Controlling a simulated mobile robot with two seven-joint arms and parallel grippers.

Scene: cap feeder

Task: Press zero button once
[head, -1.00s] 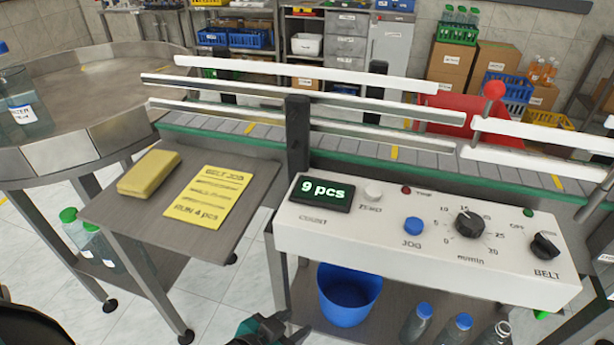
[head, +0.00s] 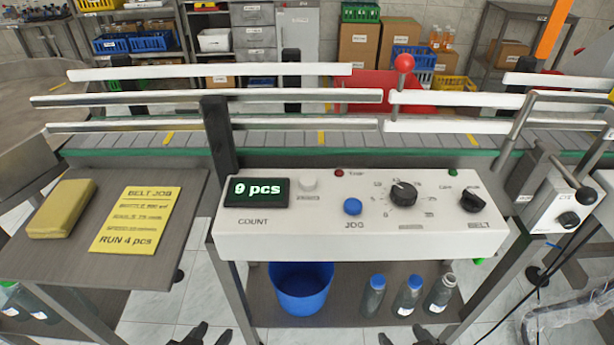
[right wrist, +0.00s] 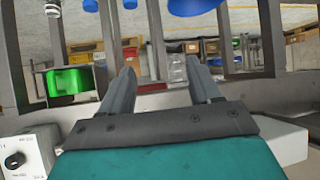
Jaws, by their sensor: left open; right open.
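The white ZERO button (head: 309,183) sits on the top of the white control box (head: 350,243), just right of the count display (head: 258,191). The display reads 9 pcs. Nothing touches the button. My left gripper (head: 190,334) is open and empty at the bottom edge of the head view, well below and in front of the box. My right gripper (head: 411,334) is open and empty at the bottom edge, right of the left one. Its two fingers also show apart in the right wrist view (right wrist: 162,82).
The blue JOG button (head: 352,206), speed dial (head: 403,194) and BELT switch (head: 473,201) share the panel. A side table holds a yellow sponge-like block (head: 62,208) and a job card (head: 137,220). A blue bucket (head: 301,290) and bottles stand below. Rails run behind.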

